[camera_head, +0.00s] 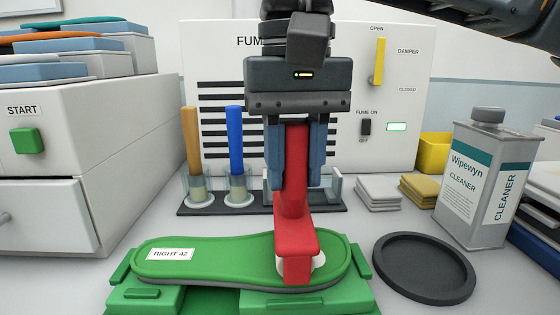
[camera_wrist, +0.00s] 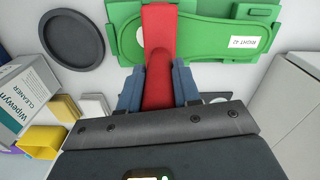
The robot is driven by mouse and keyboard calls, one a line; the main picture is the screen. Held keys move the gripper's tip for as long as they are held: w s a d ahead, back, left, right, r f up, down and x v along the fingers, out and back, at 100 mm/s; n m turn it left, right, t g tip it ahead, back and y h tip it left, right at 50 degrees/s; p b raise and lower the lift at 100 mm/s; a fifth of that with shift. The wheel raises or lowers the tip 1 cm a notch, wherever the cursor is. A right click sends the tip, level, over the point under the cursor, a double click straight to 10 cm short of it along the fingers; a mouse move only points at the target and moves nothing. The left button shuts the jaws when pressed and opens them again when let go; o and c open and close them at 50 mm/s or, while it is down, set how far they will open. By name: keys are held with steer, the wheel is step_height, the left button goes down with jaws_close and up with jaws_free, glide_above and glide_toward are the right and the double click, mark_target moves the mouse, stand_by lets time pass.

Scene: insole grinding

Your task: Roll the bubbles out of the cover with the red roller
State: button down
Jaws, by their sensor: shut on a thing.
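My gripper (camera_head: 294,180) is shut on the upright handle of the red roller (camera_head: 296,242). It also shows in the wrist view (camera_wrist: 158,88), with a blue finger on each side of the handle. The roller's lower end is over the right part of the green cover (camera_head: 215,257) labelled RIGHT 42; I cannot tell whether it presses on it. A white roundish patch shows beside the roller's foot, mostly hidden by it. The cover lies on an insole in a green holder (camera_head: 150,298). The wrist view shows the cover (camera_wrist: 205,40) too. No bubbles can be made out clearly.
Behind stands a rack (camera_head: 225,209) with an orange-handled and a blue-handled tool. A black round dish (camera_head: 425,267) and a Wipewyn cleaner can (camera_head: 488,180) stand at right, near folded cloths (camera_head: 378,192) and a yellow bin (camera_head: 433,152). A drawer cabinet (camera_head: 50,160) stands at left.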

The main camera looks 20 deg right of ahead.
steer(key=shift+s+d, duration=0.3)
steer(key=shift+d, duration=0.5)
steer(key=shift+s+d+f+b, duration=0.1)
steer(key=shift+s+d+b, duration=0.15)
steer(key=shift+d, duration=0.5)
steer(key=shift+s+d+f+b, duration=0.1)
steer(key=shift+s+d+b, duration=0.15)
steer(key=shift+d, duration=0.5)
